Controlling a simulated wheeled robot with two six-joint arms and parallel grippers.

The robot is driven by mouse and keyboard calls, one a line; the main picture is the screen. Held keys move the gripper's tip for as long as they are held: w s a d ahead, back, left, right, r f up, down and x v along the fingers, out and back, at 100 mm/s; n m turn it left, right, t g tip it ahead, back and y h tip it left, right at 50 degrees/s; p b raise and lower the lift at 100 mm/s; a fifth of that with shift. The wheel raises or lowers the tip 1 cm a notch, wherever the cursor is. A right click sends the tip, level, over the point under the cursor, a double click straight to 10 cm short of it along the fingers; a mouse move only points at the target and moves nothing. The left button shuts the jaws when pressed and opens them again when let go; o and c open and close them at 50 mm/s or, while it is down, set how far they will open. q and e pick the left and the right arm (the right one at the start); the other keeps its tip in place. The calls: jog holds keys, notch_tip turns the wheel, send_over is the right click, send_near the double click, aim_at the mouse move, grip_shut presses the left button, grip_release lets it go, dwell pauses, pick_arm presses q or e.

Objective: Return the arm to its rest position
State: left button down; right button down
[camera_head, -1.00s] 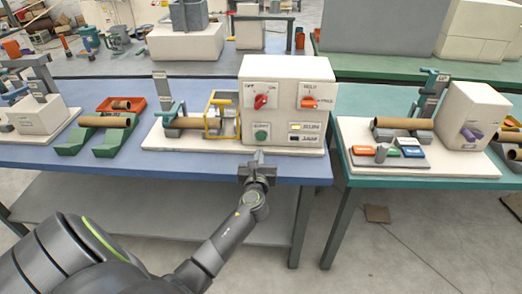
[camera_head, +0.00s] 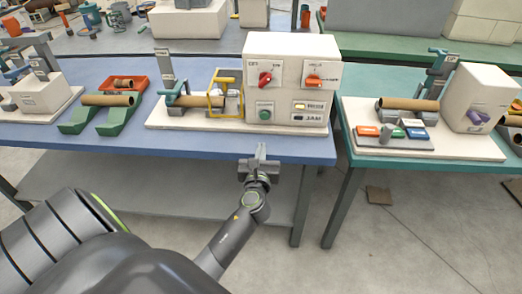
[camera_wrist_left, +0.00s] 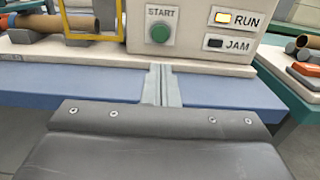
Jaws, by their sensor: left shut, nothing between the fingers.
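My left gripper (camera_head: 261,153) is shut and empty, at the front edge of the blue table (camera_head: 190,146), in front of the winder's white control box (camera_head: 285,75). In the left wrist view its closed fingers (camera_wrist_left: 159,85) point toward the machine base, below the green START button (camera_wrist_left: 159,33), apart from it. The button also shows in the head view (camera_head: 265,114). The RUN lamp (camera_wrist_left: 222,18) is lit yellow and the JAM lamp (camera_wrist_left: 215,43) is dark. A yellow guard (camera_head: 226,93) stands left of the box. The right gripper is not in view.
A cardboard tube (camera_head: 107,100) lies on green cradles (camera_head: 82,121), with a red tray (camera_head: 126,83) behind. On the right, a teal table (camera_head: 360,165) carries another machine with a tube (camera_head: 409,104). A gap separates the tables. Open floor lies in front.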

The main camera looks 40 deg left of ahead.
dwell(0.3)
pick_arm(q)
jog(key=s+d+f+n+g+h, duration=0.1)
jog(key=s+f+n+g+h, duration=0.3)
jog(key=f, duration=0.7)
jog(key=s+f+n+g, duration=0.1)
jog(key=s+f+n, duration=0.45)
jog(key=f, duration=0.55)
jog(key=s+d+f+n+g+h, duration=0.15)
jog(key=s+f+n+g, duration=0.35)
jog(key=f, duration=0.7)
jog(key=s+f+n+g+h, duration=0.1)
jog(key=s+f+n, duration=0.3)
jog(key=s, duration=0.6)
jog(key=s+d+f+n+g, duration=0.1)
jog(key=s+f+n, duration=0.4)
jog(key=s, duration=0.6)
jog(key=s+d+f+n+g+h, duration=0.1)
jog(key=s+f+n, duration=0.4)
jog(key=s, duration=0.5)
jog(key=shift+s+d+f+n+g+h, duration=0.25)
jog(key=shift+s+n+g+h, duration=0.25)
jog(key=shift+n, duration=0.45)
jog(key=shift+w, duration=0.2)
